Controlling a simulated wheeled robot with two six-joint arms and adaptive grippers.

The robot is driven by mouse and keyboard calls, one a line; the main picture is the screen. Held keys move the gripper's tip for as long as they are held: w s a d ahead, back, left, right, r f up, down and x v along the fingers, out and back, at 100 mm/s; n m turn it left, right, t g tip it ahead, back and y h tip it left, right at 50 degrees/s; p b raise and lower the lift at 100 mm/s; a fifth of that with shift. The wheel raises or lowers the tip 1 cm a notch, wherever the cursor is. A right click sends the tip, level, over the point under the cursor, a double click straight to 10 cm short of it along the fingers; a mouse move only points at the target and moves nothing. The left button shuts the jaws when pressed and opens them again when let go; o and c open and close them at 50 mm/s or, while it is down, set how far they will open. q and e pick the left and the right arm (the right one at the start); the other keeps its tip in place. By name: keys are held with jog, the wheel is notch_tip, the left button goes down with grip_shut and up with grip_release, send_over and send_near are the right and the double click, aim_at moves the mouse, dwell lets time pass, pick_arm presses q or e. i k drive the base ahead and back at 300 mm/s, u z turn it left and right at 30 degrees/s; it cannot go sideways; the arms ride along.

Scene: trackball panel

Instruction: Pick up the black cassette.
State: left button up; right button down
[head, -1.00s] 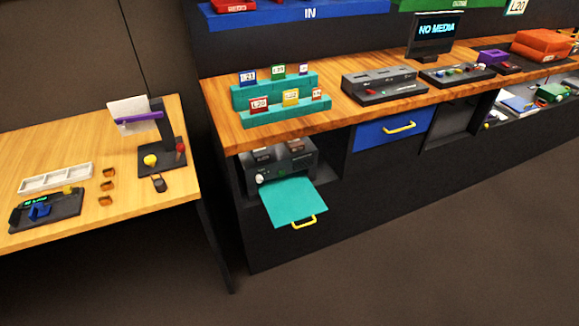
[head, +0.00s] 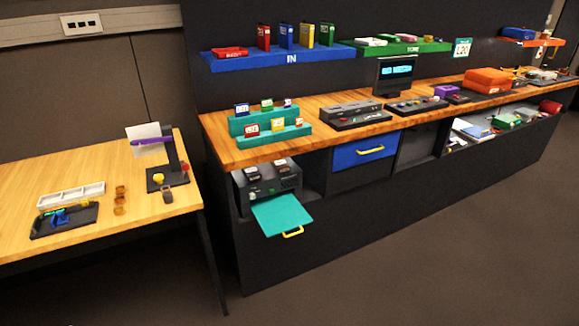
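I cannot single out the black cassette for certain. Two small dark pieces with pale labels, a left one (head: 252,172) and a right one (head: 281,165), sit on top of a dark machine (head: 275,186) in the open left bay under the counter. They could be cassettes, but they are too small to tell. A teal flap or tray (head: 281,214) with a yellow handle (head: 293,232) sticks out in front of the machine. Neither of my grippers is in view.
The wooden counter (head: 225,151) carries teal stepped racks (head: 270,134), control boxes (head: 349,112) and a screen (head: 396,73). A blue drawer (head: 350,153) is shut. A light wood table (head: 105,229) stands at the left. The floor (head: 460,245) in front is clear.

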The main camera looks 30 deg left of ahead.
aim_at(252, 172)
jog(key=z, duration=0.3)
jog(key=i, duration=2.4)
jog(key=u, duration=1.45)
jog(key=i, duration=0.75)
jog(key=u, duration=0.75)
